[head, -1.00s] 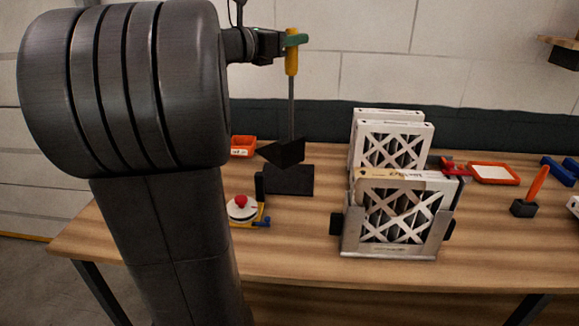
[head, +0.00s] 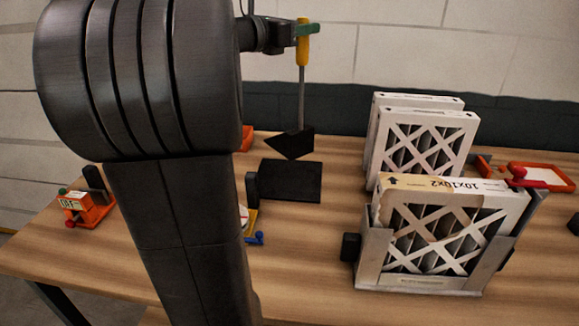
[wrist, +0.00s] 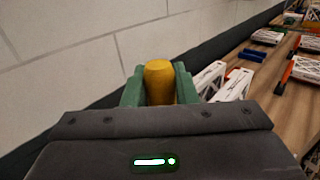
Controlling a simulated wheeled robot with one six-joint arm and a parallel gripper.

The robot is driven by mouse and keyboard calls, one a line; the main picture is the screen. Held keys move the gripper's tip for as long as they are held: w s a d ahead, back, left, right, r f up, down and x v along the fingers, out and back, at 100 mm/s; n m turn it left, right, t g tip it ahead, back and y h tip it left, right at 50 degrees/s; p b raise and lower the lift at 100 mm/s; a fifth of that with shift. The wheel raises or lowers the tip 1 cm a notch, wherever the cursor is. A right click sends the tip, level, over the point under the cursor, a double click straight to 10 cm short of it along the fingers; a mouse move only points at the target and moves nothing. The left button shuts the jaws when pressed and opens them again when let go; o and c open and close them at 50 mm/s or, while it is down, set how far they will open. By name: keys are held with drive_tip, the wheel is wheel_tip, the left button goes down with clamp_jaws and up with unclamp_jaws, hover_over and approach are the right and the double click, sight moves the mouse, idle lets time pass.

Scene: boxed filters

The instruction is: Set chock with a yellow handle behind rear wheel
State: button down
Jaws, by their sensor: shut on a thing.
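My gripper (head: 304,29) is shut on the yellow handle (head: 302,48) of the chock, high above the table. The chock's thin grey rod hangs down to a black wedge (head: 290,144), which appears in front of or above a black flat pad (head: 290,181); I cannot tell the gap. In the wrist view the yellow handle (wrist: 159,82) sits between the green fingers. No rear wheel is clearly identifiable. A metal holder (head: 425,283) with a boxed filter has a black block-like part (head: 350,247) at its left side.
Upright white filters (head: 425,145) stand behind the holder. An orange tray (head: 540,176) lies at the right. An orange device (head: 84,211) stands at the left table edge. A small black upright block (head: 252,187) stands by the pad. Bare wood (head: 310,275) lies left of the holder.

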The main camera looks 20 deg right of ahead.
drive_tip(key=shift+w+f, duration=0.15)
drive_tip(key=shift+f, duration=0.35)
wheel_tip(320, 180, down, 9)
drive_tip(key=b, duration=0.1)
drive_tip(key=shift+f, duration=0.15)
drive_tip(key=shift+b, duration=0.3)
drive_tip(key=shift+f, duration=0.15)
drive_tip(key=c, duration=1.2)
unclamp_jaws()
drive_tip(key=shift+f, duration=0.1)
drive_tip(key=shift+o, duration=0.2)
